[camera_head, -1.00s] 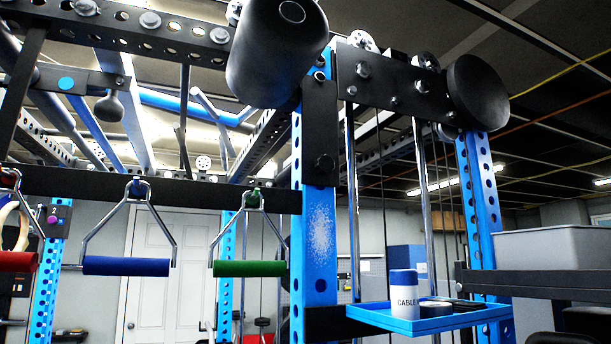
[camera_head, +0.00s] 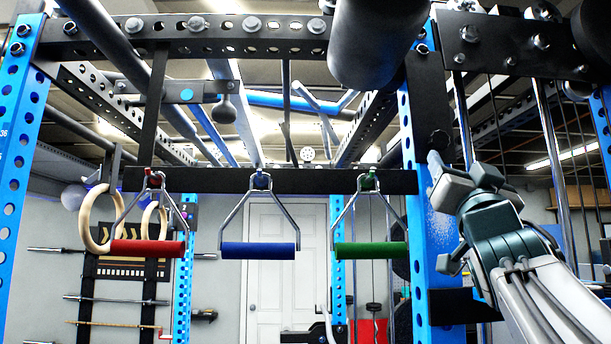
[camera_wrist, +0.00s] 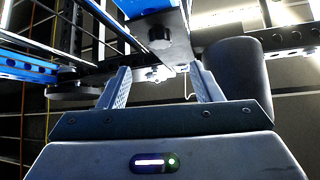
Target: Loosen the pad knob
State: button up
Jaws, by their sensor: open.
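The pad knob (camera_wrist: 160,38) is a dark, lobed knob on a flat plate. In the wrist view it lies beyond my fingertips, roughly centred between them and apart from them. In the head view the knob (camera_head: 440,141) shows on the black plate on the blue upright (camera_head: 418,205), just above and behind my gripper. The thick black roller pad (camera_head: 375,40) hangs above it to the left; it also shows at the right in the wrist view (camera_wrist: 238,80). My gripper (camera_wrist: 159,76) is open and empty. In the head view my gripper (camera_head: 450,180) is in front of the upright, covering part of it.
Red (camera_head: 148,249), blue (camera_head: 258,251) and green (camera_head: 371,250) handles hang from a black crossbar (camera_head: 215,180) left of my arm. Wooden rings (camera_head: 97,218) hang at far left. A perforated black beam (camera_head: 233,35) crosses above. Chrome rods (camera_head: 552,150) stand to the right.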

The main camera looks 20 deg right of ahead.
aim_at(441, 140)
jog(key=p+x, duration=0.5)
jog(key=x, duration=0.5)
jog(key=c, duration=1)
